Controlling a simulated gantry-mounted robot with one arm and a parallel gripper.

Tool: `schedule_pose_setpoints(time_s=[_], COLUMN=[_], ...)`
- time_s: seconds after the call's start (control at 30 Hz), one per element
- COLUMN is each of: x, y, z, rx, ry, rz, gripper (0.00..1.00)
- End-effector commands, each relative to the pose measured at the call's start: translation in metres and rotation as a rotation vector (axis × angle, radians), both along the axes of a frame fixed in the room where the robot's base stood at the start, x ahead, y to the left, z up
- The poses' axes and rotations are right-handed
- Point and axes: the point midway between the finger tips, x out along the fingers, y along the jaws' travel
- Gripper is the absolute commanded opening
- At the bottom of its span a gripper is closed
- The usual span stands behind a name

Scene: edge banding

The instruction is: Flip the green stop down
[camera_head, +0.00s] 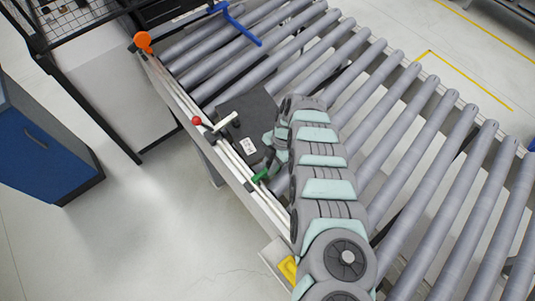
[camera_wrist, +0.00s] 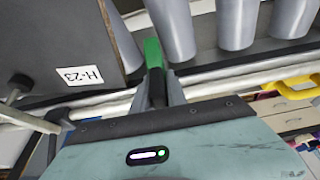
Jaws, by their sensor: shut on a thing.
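The green stop (camera_head: 260,175) is on the side rail of the roller conveyor, left of my arm in the head view. In the wrist view the green stop (camera_wrist: 153,54) shows its green tip standing up beyond my gripper's edge. My gripper (camera_wrist: 156,88) is shut on the green stop, with a dark finger and a grey finger close around its lower part. In the head view my gripper (camera_head: 266,160) is mostly hidden by my own arm links, so its fingers there are hard to make out.
A dark panel (camera_head: 246,110) with a white H-23 label (camera_wrist: 78,75) lies on the rollers beside the stop. A yellow part (camera_head: 288,268) is below.

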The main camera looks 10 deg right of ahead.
Motion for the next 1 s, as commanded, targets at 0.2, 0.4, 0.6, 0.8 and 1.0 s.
schedule_pose_setpoints(time_s=[0.2, 0.4, 0.6, 0.8, 1.0], x=[-0.0050, -0.0059, -0.0061, -0.0064, -0.0065], y=[-0.0008, -0.0008, -0.0009, -0.0008, -0.0007], z=[-0.0013, -0.0025, -0.0031, -0.0026, -0.0021], rx=[0.017, 0.019, 0.018, 0.018, 0.019], ry=[0.006, 0.006, 0.007, 0.008, 0.010], rz=[-0.001, 0.000, -0.001, -0.001, 0.000], gripper=[0.00, 0.00, 0.20, 0.36, 0.36])
